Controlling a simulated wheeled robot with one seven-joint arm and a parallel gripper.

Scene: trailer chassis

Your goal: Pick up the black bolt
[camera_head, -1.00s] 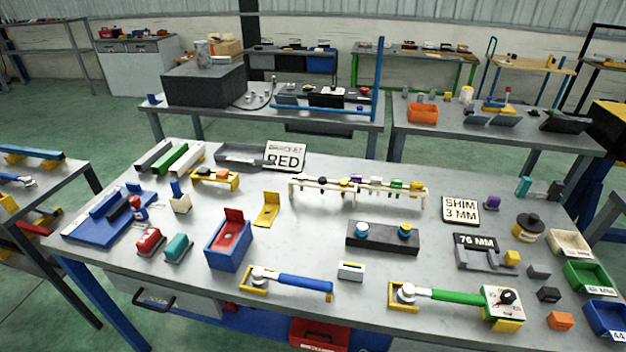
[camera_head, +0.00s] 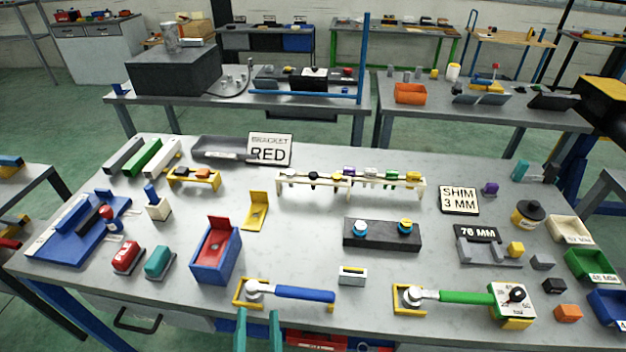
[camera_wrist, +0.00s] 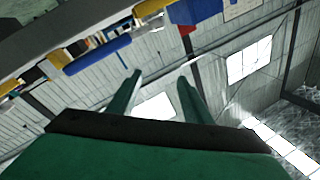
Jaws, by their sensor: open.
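A white rack (camera_head: 350,185) stands on the middle of the grey table and holds a row of small coloured heads. A small black piece (camera_head: 313,176), which looks like the black bolt, sits near the rack's left end; its shape is too small to make out fully. My gripper (camera_head: 258,318) shows as two teal fingers at the bottom edge, in front of the table and well apart from the rack. In the wrist view my gripper (camera_wrist: 160,80) is open with nothing between its fingers. The bolt cannot be made out in the wrist view.
A blue-handled tool (camera_head: 300,293) and a red-and-blue box (camera_head: 216,252) lie near the front edge. A black block (camera_head: 382,235) with two round knobs stands before the rack. A yellow bracket (camera_head: 256,212) is left of it. Bare table shows between them.

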